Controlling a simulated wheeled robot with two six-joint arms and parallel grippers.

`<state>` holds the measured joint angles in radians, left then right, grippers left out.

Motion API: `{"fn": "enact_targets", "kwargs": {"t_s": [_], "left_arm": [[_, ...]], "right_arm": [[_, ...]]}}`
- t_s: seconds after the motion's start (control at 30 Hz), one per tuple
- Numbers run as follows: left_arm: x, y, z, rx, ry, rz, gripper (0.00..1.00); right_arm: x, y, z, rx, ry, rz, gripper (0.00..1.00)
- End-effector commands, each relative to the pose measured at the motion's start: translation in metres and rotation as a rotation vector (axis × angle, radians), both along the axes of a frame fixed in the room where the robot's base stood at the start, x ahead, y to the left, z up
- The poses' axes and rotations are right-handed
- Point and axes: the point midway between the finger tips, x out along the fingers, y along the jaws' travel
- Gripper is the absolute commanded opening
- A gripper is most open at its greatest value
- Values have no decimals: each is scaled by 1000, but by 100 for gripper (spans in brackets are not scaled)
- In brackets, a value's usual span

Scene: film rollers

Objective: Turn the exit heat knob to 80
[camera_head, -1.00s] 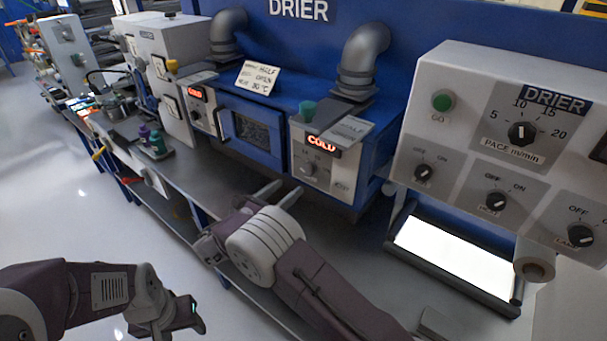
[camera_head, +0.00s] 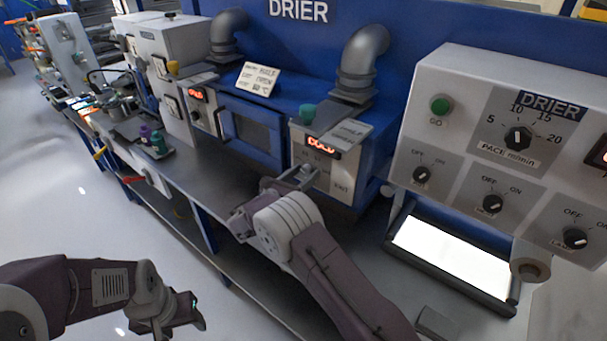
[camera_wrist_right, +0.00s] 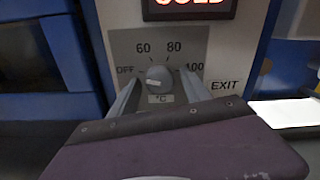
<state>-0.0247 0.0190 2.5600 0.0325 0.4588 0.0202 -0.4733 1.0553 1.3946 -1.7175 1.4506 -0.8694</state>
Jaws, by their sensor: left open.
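The exit heat knob (camera_wrist_right: 159,78) is a round grey knob on a grey dial plate marked OFF, 60, 80 and 100, with EXIT printed beside it. Its pale mark lies on the lower left, roughly on the OFF side. My right gripper (camera_wrist_right: 160,88) is open, with one finger on each side of the knob and a small gap visible. In the head view, the right gripper (camera_head: 294,178) reaches the exit panel (camera_head: 342,180) and hides the knob. My left gripper (camera_head: 198,312) is open and empty at lower left, away from the drier.
A red COLD display (camera_head: 321,145) sits above the dial. The blue drier door (camera_head: 250,137) is left of the panel. A larger drier control box (camera_head: 460,150) stands at right above a bright lit panel (camera_head: 455,255). The bench (camera_head: 215,185) before the door is clear.

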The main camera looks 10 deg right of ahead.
Motion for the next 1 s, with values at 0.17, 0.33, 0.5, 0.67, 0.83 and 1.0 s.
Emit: {"fn": "enact_targets", "kwargs": {"t_s": [0.17,0.33,0.5,0.67,0.83,1.0], "left_arm": [[0,0,0,0,0,0,57],[0,0,-1,0,0,0,57],[0,0,-8,0,0,0,57],[0,0,-22,0,0,0,57],[0,0,-43,0,0,0,57],[0,0,-65,0,0,0,57]], "right_arm": [[0,0,0,0,0,0,3],[0,0,0,3,-4,0,0],[0,0,-3,30,-36,0,0],[0,0,-5,87,-110,0,0],[0,0,-6,177,-226,0,0],[0,0,-7,276,-354,0,0]]}}
